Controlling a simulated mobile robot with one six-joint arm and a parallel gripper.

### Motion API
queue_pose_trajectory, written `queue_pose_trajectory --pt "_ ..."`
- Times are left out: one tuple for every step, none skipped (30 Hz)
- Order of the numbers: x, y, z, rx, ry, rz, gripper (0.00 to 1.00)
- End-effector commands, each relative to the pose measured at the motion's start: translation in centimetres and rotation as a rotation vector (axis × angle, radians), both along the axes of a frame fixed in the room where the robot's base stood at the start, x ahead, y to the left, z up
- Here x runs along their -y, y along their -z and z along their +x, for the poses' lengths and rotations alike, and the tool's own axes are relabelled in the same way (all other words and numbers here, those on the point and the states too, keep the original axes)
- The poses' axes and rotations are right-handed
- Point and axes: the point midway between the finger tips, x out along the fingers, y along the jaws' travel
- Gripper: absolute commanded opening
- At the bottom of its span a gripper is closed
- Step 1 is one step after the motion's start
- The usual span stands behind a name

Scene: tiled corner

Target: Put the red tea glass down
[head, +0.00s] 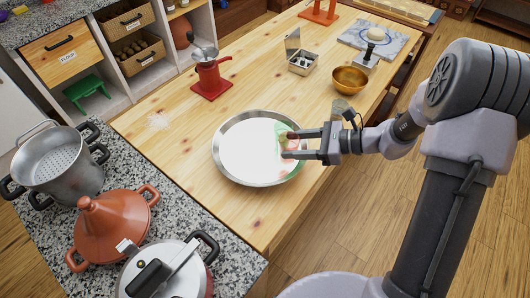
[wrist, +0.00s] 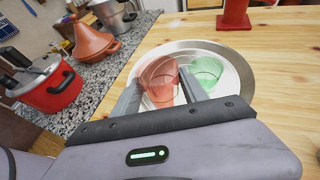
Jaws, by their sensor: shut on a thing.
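The red tea glass (wrist: 158,78) is see-through and stands between the two fingers of my gripper (head: 289,145), which is shut on it. In the head view the glass is small and partly hidden by the fingers. It is over the right side of a round silver tray (head: 240,150); I cannot tell whether its base touches the tray. A green tea glass (wrist: 207,70) is on the tray close beside the red one, and it also shows in the head view (head: 282,130) behind the upper finger. The tray lies on the wooden table.
A red grinder (head: 211,80) stands behind the tray on the table. A metal box (head: 302,62) and a brass bowl (head: 349,80) are farther back right. A granite counter with a tagine (head: 112,222) and pots is at left. The tray's left and middle are bare.

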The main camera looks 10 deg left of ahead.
Motion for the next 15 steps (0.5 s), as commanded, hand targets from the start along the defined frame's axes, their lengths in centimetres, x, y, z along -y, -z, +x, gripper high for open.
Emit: queue_pose_trajectory --pt "-1.6 0.4 -0.3 0.001 -0.006 0.0 0.07" --pt "-2.5 0.5 -0.4 0.0 -0.004 0.0 0.07" --pt "-3.7 0.6 -0.5 0.002 -0.004 0.0 0.07" --pt "-4.5 0.7 -0.7 0.001 -0.004 0.0 0.07" --pt "-5.2 0.7 -0.8 0.001 -0.004 0.0 0.07" --pt "-6.0 0.8 -0.8 0.002 -0.003 -0.001 0.07" --pt "-6.5 0.8 -0.9 0.001 -0.002 0.0 0.07" --pt "-6.9 0.8 -0.9 0.001 -0.002 0.0 0.07" --pt "-7.2 0.8 -1.0 0.0 0.0 0.0 0.07" --pt "-7.4 0.9 -1.0 0.0 0.001 0.0 0.07" --pt "-7.5 1.1 -1.0 -0.001 0.001 0.0 0.07" --pt "-7.5 1.7 -1.0 -0.001 0.001 0.0 0.07" --pt "-7.5 2.3 -1.0 -0.002 0.002 -0.001 0.07" --pt "-7.5 3.0 -1.0 -0.002 0.002 -0.001 0.07" --pt "-7.5 3.8 -1.0 -0.002 0.002 -0.001 0.07"
